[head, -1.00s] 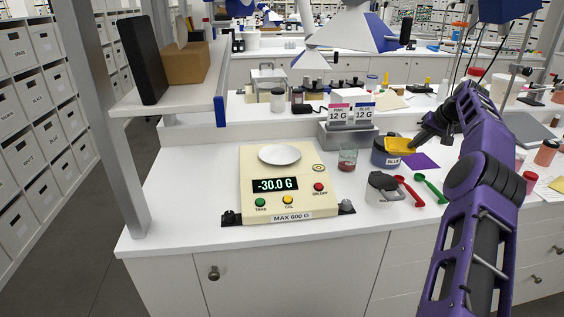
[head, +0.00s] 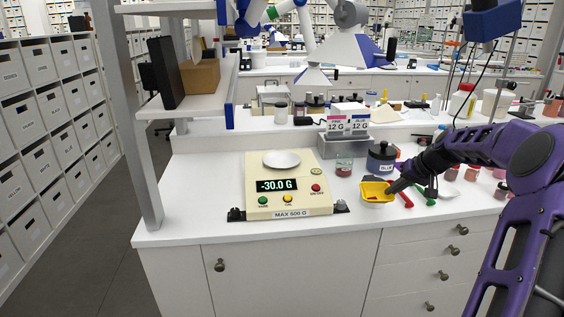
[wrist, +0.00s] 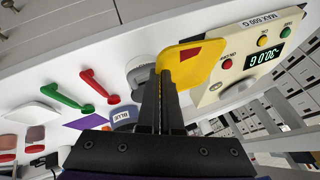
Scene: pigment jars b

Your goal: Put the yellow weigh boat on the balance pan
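The yellow weigh boat (head: 369,187) is in the grasp of my gripper (head: 391,190), in front of the blue-labelled jar and to the right of the balance. A dark red patch shows inside it. In the wrist view the boat (wrist: 196,70) sticks out past the closed-together fingers (wrist: 164,82), which pinch its edge. The cream balance (head: 318,207) reads -30.0 G. Its round white pan (head: 281,159) is empty, to the left of the boat. The balance front also shows in the wrist view (wrist: 245,55).
A glass of red pigment (head: 344,165) and the blue-labelled jar (head: 381,160) stand behind. Red and green spoons (wrist: 75,96) lie nearby. A shelf (head: 190,103) overhangs the back left.

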